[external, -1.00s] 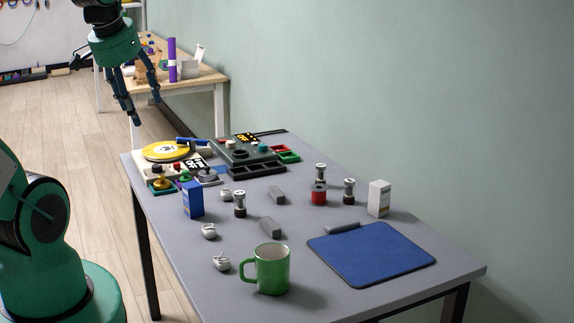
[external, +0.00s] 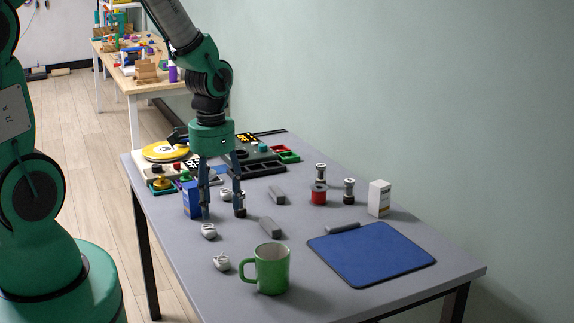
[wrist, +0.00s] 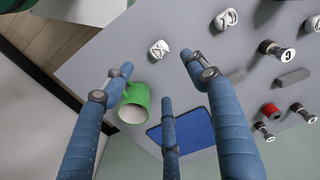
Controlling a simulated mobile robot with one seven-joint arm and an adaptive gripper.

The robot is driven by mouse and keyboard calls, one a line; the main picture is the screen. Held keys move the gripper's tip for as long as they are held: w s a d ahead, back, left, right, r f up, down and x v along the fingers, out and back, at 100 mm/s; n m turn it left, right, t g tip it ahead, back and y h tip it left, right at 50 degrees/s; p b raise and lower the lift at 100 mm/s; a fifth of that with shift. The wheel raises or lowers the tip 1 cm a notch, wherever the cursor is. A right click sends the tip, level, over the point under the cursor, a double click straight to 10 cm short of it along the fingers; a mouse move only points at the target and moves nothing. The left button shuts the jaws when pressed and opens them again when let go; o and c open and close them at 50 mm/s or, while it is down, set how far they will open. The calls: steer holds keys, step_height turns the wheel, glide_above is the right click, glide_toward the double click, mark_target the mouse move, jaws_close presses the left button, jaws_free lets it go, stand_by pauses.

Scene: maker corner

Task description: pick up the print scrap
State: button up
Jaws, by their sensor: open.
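I take the print scrap to be one of the small, lumpy, pale grey-white pieces; I cannot tell which. In the external view one (external: 209,231) lies left of the table's middle, another (external: 221,262) lies beside the green mug (external: 271,270), and a third (external: 226,195) is partly behind my fingers. The wrist view shows the piece near the mug (wrist: 159,49) and another at the top (wrist: 225,19). My gripper (external: 222,212) points down over the table, open and empty, fingers spread. In the wrist view my gripper (wrist: 160,75) has the mug-side piece beyond its fingertips.
A blue mat (external: 370,252) lies on the right. A blue box (external: 190,199) is close to my fingers. The table's front right is clear.

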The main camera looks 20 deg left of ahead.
steer(key=shift+s+d+f, duration=0.15)
steer(key=shift+d+f, duration=0.1)
steer(key=shift+f, duration=0.3)
steer(key=b, duration=0.2)
glide_above(222, 258)
steer(key=f, duration=0.8)
steer(key=shift+s+f, duration=0.2)
steer(key=shift+s, duration=0.05)
steer(key=shift+f, duration=0.1)
steer(key=shift+w+f+b, duration=0.15)
steer(key=shift+f+b, duration=0.9)
steer(key=shift+f, duration=1.55)
